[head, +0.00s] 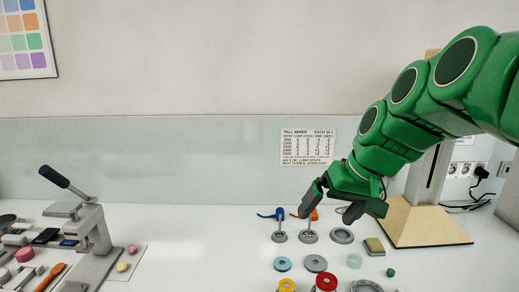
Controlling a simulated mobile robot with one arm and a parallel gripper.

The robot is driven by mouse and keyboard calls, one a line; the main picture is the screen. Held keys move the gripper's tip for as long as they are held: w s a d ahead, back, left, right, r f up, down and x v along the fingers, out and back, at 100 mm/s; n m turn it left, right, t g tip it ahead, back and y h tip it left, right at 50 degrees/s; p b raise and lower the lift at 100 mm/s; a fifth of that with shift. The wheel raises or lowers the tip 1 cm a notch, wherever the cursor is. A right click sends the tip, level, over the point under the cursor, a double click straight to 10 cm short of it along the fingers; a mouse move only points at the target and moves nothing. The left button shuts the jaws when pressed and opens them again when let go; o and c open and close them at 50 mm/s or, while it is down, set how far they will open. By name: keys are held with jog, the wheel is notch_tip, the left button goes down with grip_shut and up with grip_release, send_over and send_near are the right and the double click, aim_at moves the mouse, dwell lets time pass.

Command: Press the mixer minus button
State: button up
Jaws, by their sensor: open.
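A tall grey column on a wooden sloped base (418,222) stands at the right and may be the mixer. My green arm covers much of its upper part. I cannot make out a minus button on it. A printed sign headed "TALL MIXER" (307,146) is on the wall behind. My gripper (326,216) is open and empty, pointing down in front of the back wall, to the left of the wooden base. Its dark fingers overlap small parts on the table in the picture; I cannot tell its height above them.
Several discs and rings, such as a blue ring (283,264) and a red-topped piece (326,283), lie below my gripper. A lever press (92,225) stands left. The white table (200,250) is clear between. Sockets and cables are far right.

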jog(key=s+f+g+h, duration=0.2)
jog(key=s+f, duration=0.6)
jog(key=s, duration=0.4)
jog(key=s+d+f+m+g+h, duration=0.1)
jog(key=s+f+g+h, duration=0.1)
jog(key=s+f, duration=0.7)
jog(key=s+g, duration=0.1)
jog(key=s, duration=0.2)
jog(key=shift+m, duration=0.3)
jog(key=shift+s, duration=0.1)
jog(key=shift+c, duration=0.3)
grip_shut()
